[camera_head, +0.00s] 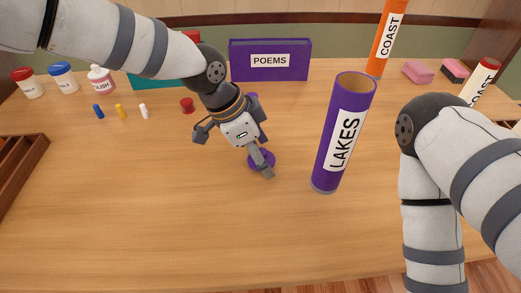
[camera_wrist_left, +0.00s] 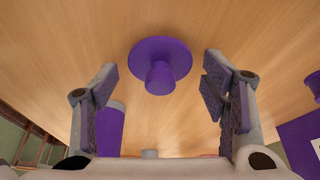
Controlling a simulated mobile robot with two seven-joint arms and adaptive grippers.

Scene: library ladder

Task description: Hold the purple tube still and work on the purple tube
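The purple tube (camera_head: 343,135) labelled LAKES stands upright on the table, right of centre, with its top open. A purple cap with a round flange and knob (camera_head: 262,160) lies on the table left of the tube; the left wrist view shows it whole (camera_wrist_left: 160,65). My left gripper (camera_head: 235,152) is open and empty just above the cap, fingers to either side of it in the wrist view (camera_wrist_left: 168,92). A purple cylinder, likely the tube, is partly hidden behind a finger there (camera_wrist_left: 109,130). My right arm is at the right; its gripper is out of view.
A purple POEMS box (camera_head: 270,60) and an orange COAST tube (camera_head: 387,40) stand at the back. Jars (camera_head: 62,78), small pegs (camera_head: 121,111) and a red cap (camera_head: 187,105) are at left. Pink blocks (camera_head: 418,72) lie at right. The front table is clear.

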